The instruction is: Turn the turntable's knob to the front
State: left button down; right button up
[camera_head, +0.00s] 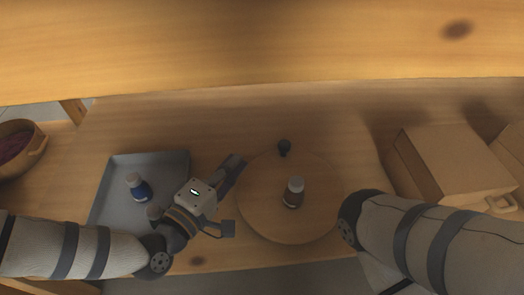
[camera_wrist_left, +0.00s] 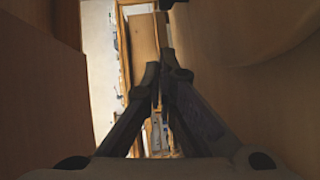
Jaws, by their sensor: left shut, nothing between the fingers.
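The turntable (camera_head: 262,215) is a round wooden disc on the table, in the middle of the head view. Its small black knob (camera_head: 284,147) is at the disc's back edge. A brown bottle with a pale cap (camera_head: 293,193) stands on the disc. My left gripper (camera_head: 236,168) is at the disc's left edge, apart from the knob, which is to its right and a little farther back. Its fingers are shut and empty; they also show in the left wrist view (camera_wrist_left: 163,75). My right arm is to the right of the disc, but its gripper is not visible.
A grey tray (camera_head: 172,163) at the left holds a blue bottle (camera_head: 138,187). A basket (camera_head: 30,150) is at the far left. Cardboard boxes (camera_head: 455,160) stand at the right. A wooden shelf (camera_head: 260,45) spans the top. The table behind the knob is clear.

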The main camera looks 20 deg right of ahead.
aim_at(264, 162)
pick_arm(q)
jog(key=b+x, duration=0.1)
jog(key=x, duration=0.3)
jog(key=shift+f, duration=0.15)
jog(key=d+b, duration=0.1)
jog(key=d, duration=0.2)
jog(key=shift+w+d+f, duration=0.1)
jog(key=shift+d, duration=0.3)
jog(key=shift+d+b, duration=0.3)
jog(key=shift+d, duration=0.15)
pick_arm(e)
notch_tip(264, 162, down, 2)
jog(key=shift+w+a+f, duration=0.1)
jog(key=shift+a, duration=0.05)
